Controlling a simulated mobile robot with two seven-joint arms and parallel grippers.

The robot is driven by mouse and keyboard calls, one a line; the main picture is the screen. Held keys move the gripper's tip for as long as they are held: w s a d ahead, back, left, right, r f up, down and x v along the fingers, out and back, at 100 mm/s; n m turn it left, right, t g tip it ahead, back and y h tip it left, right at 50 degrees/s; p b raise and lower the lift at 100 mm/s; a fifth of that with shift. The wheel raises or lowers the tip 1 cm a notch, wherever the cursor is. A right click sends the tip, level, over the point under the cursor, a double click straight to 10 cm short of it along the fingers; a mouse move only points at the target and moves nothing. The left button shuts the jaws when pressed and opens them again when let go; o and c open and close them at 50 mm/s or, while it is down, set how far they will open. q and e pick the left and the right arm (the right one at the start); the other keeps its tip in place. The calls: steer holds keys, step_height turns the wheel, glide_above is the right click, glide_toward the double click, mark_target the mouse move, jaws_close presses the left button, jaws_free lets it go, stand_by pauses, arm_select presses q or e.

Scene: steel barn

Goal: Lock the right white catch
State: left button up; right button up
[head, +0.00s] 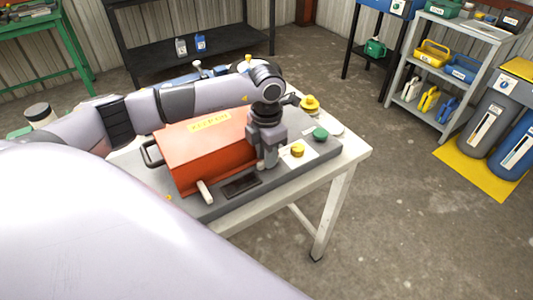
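A red box (205,158) with a yellow label on its lid sits on a grey board on the white table. A white catch (204,192) sticks out at the left of its front side. My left gripper (262,165) points down at the right end of the box's front, where it covers the place of the right catch. I cannot see that catch, nor whether the fingers are open or shut or touch anything. My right gripper is not in view.
A grey shelf (445,130) and blue and grey bins stand at the right. The floor between is clear.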

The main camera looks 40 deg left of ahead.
arm_select(q)
steer(key=shift+f, duration=0.45)
jaws_close()
